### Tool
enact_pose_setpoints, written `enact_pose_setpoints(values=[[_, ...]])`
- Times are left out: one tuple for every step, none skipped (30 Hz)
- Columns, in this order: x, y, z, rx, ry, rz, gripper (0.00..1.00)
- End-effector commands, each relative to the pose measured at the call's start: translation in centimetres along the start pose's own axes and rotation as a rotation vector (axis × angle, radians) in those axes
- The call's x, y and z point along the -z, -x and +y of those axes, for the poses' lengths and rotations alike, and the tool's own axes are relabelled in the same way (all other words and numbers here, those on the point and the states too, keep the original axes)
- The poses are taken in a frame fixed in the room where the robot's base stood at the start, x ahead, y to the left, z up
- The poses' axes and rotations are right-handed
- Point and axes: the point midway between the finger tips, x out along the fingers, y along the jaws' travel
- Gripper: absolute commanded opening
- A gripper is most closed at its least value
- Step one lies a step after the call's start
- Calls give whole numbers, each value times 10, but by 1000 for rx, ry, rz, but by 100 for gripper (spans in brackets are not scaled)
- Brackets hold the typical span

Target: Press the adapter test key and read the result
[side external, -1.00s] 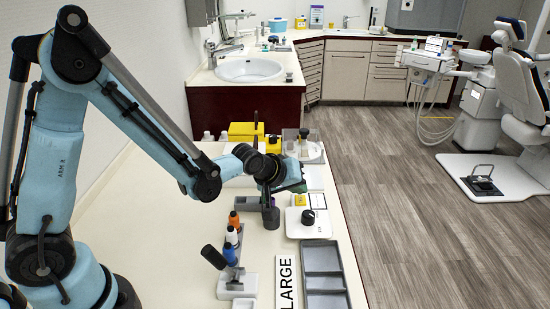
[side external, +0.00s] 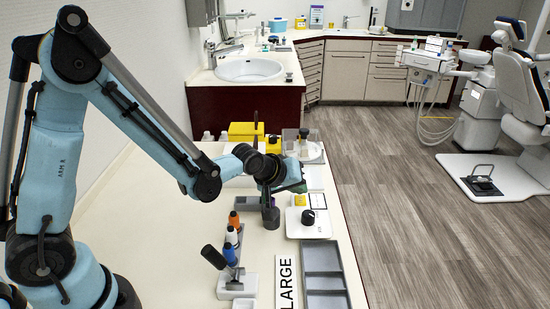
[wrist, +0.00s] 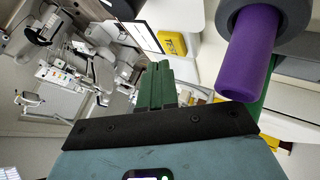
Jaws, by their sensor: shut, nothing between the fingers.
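The yellow test key (wrist: 173,43), with dark lettering that looks like TEST, is just beyond my fingertips in the wrist view. It also shows as a small yellow patch (side external: 300,200) in the side external view, below my gripper. A white panel with a dark border (wrist: 177,14) lies beside the key; it also shows in the side external view (side external: 318,201), and no result is readable on it. My gripper (wrist: 159,68) has its green fingers shut together and empty. In the side external view my gripper (side external: 301,187) is above the key's far side. I cannot tell whether the fingertips touch the key.
A purple cylinder with a grey collar (wrist: 255,55) stands close to the fingers' right in the wrist view. Counter at left is clear.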

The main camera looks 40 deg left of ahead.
Motion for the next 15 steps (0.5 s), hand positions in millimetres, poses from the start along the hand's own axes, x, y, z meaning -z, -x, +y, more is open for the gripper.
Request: enact_pose_setpoints(values=[[0,0,0,0,0,0,0],[0,0,0,0,0,0,0],[0,0,0,0,0,0,0],[0,0,0,0,0,0,0],[0,0,0,0,0,0,0],[0,-1,0,0,0,0,0],[-1,-1,-1,0,0,0,0],[-1,-2,-1,0,0,0,0],[-2,-3,-2,0,0,0,0],[-2,-3,-2,0,0,0,0],[-3,-4,-3,0,0,0,0],[-4,-5,-4,0,0,0,0],[-4,-6,-4,0,0,0,0],[-4,-6,-4,0,0,0,0],[-4,-6,-4,0,0,0,0]])
